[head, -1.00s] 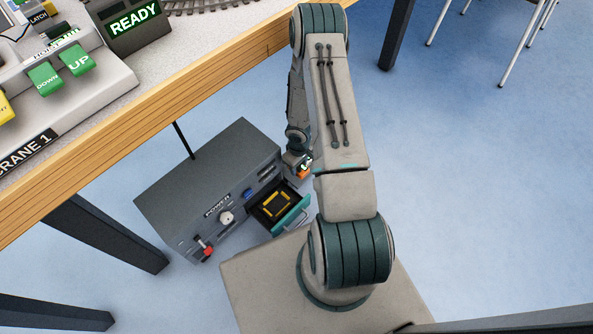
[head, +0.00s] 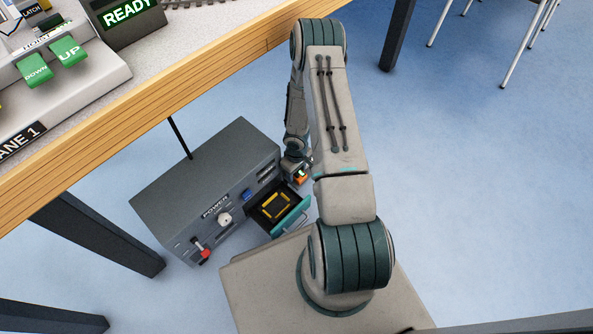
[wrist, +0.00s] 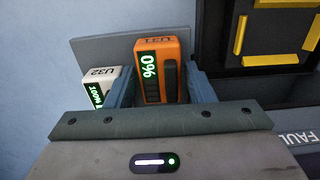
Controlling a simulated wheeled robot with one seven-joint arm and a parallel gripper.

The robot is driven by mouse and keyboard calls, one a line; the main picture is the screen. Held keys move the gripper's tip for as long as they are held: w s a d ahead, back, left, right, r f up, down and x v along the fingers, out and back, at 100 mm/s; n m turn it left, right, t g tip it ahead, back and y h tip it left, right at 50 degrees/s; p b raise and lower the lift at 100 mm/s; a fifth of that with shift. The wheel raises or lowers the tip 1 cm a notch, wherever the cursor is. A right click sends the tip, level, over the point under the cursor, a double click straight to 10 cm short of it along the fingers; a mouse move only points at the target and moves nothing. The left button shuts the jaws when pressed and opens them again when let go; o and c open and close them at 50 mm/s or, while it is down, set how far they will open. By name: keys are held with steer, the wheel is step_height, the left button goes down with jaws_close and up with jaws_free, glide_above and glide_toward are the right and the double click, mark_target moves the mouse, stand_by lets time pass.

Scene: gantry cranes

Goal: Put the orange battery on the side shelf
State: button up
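The orange battery (wrist: 163,69) is marked U31 and its display reads 0%. It is upright between the two fingers of my gripper (wrist: 162,83), which appear shut against its sides. In the head view the orange battery (head: 301,177) is a small patch at my gripper, beside the power box. The grey side shelf (wrist: 95,50) shows behind the battery. I cannot tell whether the battery's hidden underside rests on it. A white battery (wrist: 101,86), marked U32 with a green display, stands just left of my left finger.
The grey power box (head: 210,175) has an open drawer (head: 290,217) with yellow markings inside and no battery. The drawer is at the upper right in the wrist view (wrist: 243,42).

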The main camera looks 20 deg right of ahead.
step_height(320, 180, up, 12)
steer(key=p, duration=0.6)
steer(key=shift+r, duration=0.2)
